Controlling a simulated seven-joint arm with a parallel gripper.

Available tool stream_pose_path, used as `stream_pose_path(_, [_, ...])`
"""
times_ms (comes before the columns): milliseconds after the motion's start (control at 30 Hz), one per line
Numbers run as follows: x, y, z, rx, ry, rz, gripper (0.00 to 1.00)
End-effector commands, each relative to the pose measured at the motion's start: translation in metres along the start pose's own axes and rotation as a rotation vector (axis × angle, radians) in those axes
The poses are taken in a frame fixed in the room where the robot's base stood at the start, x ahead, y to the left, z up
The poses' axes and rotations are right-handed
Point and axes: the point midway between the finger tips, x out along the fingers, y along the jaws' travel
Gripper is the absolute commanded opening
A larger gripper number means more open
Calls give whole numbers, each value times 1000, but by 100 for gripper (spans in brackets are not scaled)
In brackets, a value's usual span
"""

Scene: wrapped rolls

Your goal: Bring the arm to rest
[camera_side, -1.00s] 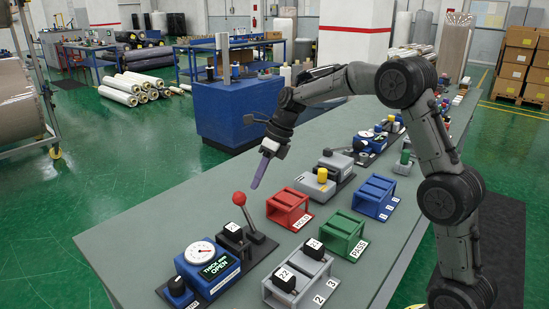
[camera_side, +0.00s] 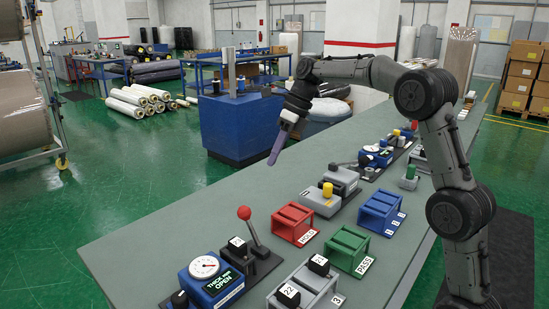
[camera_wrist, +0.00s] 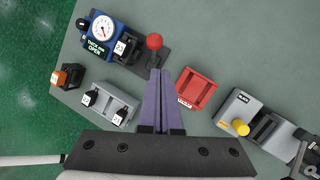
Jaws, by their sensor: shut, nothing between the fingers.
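My gripper (camera_side: 273,160) hangs in the air above the grey bench (camera_side: 150,230), its long purple fingers pointing down and to the left. The fingers are together with nothing between them, as the wrist view (camera_wrist: 161,72) also shows. My arm is bent, with the forearm reaching left across the bench. The fingers look clear of everything on the bench. In the wrist view the fingertips overlap the base of the red-knobbed lever (camera_wrist: 154,41), but the side view shows them well apart.
The bench holds a blue thickness gauge (camera_side: 208,268), a grey rack (camera_side: 318,276) with black cubes, a red HOLD rack (camera_side: 293,222), a green PASS rack (camera_side: 347,248), a blue rack (camera_side: 381,212) and a grey unit with a yellow knob (camera_side: 320,200). The bench's left part is bare.

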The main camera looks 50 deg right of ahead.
Motion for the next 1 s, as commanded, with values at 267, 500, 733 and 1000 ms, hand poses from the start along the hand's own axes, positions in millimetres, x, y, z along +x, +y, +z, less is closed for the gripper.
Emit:
stream_pose_path(267, [-17, 19, 9, -41, -29, -18, 0])
stream_pose_path(500, [-74, 106, -16, -205, -77, -81, 0])
stream_pose_path(733, [-94, 171, -88, -667, -56, -185, 0])
stream_pose_path(1000, [-77, 207, -187, -1403, 63, -307, 0])
